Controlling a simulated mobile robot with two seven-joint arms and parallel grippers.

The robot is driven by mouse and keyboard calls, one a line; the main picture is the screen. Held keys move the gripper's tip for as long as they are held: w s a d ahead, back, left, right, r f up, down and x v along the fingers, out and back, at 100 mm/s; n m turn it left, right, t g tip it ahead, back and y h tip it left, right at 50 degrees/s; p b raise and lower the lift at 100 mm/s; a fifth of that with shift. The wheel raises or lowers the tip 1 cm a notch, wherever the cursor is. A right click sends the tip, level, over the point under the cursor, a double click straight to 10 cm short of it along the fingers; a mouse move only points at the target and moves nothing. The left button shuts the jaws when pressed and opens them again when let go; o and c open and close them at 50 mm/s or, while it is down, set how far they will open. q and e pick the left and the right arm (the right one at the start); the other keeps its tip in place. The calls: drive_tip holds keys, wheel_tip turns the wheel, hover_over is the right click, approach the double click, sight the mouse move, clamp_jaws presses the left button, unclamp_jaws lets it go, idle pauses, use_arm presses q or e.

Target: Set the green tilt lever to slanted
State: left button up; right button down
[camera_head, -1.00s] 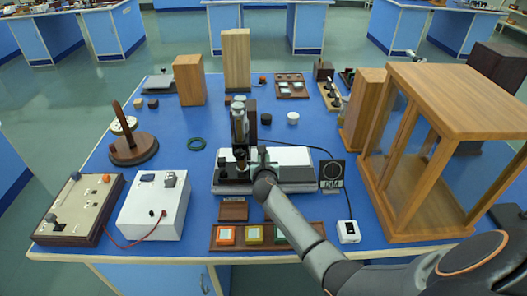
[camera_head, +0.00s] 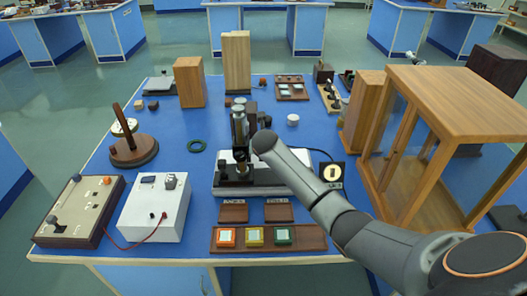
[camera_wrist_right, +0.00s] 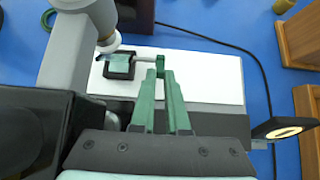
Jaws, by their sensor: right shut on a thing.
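The green tilt lever (camera_wrist_right: 160,63) shows in the right wrist view at the tips of my right gripper's long green fingers (camera_wrist_right: 163,80). The gripper is shut on it. The lever sits over the white base (camera_wrist_right: 208,70) of the bench instrument, near a small dark holder with a pale green window (camera_wrist_right: 119,66). Whether the lever is upright or slanted I cannot tell. In the head view the instrument (camera_head: 240,130) stands mid-bench, and my right arm hides the lever and gripper. A black display (camera_head: 332,173) beside the base shows a lit disc with a dark bar. My left gripper is not in view.
Two brown plaques (camera_head: 233,213) and a tray (camera_head: 268,245) of coloured tiles lie in front. A glass-sided wooden case (camera_head: 455,100) stands at the right. A white box (camera_head: 155,208) and a control panel (camera_head: 78,210) are at left. A cable runs behind the instrument.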

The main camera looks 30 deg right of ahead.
idle(0.4)
drive_tip(key=c, duration=1.2)
unclamp_jaws()
drive_tip(key=shift+s+r, duration=0.1)
drive_tip(key=shift+r, duration=0.05)
drive_tip(key=v, duration=1.2)
drive_tip(key=shift+a+r, duration=0.1)
